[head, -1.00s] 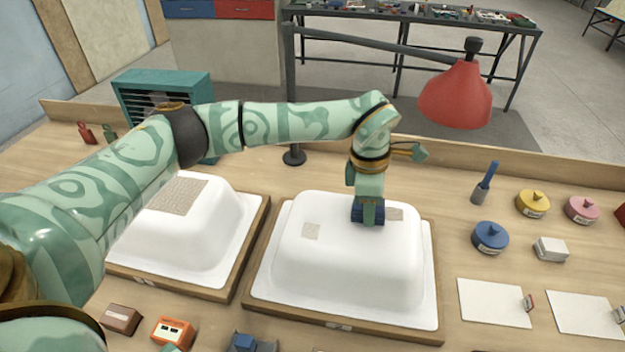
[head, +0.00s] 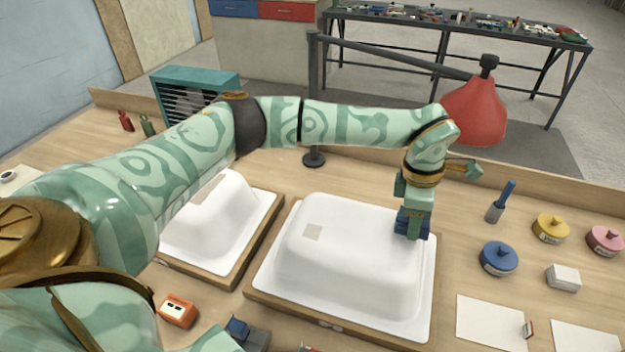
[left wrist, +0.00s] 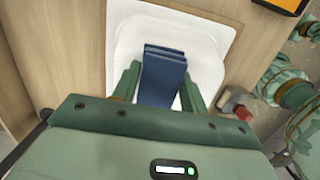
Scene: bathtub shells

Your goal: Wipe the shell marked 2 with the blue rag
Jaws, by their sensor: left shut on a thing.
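My left gripper (head: 414,222) is shut on the blue rag (head: 408,231), which is at the right end of the middle white shell (head: 345,260). The rag appears to rest on the shell's rounded right edge. The left wrist view shows the folded rag (left wrist: 163,75) between my fingers, over the shell (left wrist: 125,45). The marking on the shell's board is too small to read. Green parts of mine show at that view's right; the right gripper's jaws are unclear.
A second white shell (head: 225,235) with a patch stands at left, partly behind my left arm. A red lamp (head: 474,112) hangs close behind my left wrist. A blue tin (head: 498,258), a brush (head: 500,202) and a white block (head: 563,278) stand at right.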

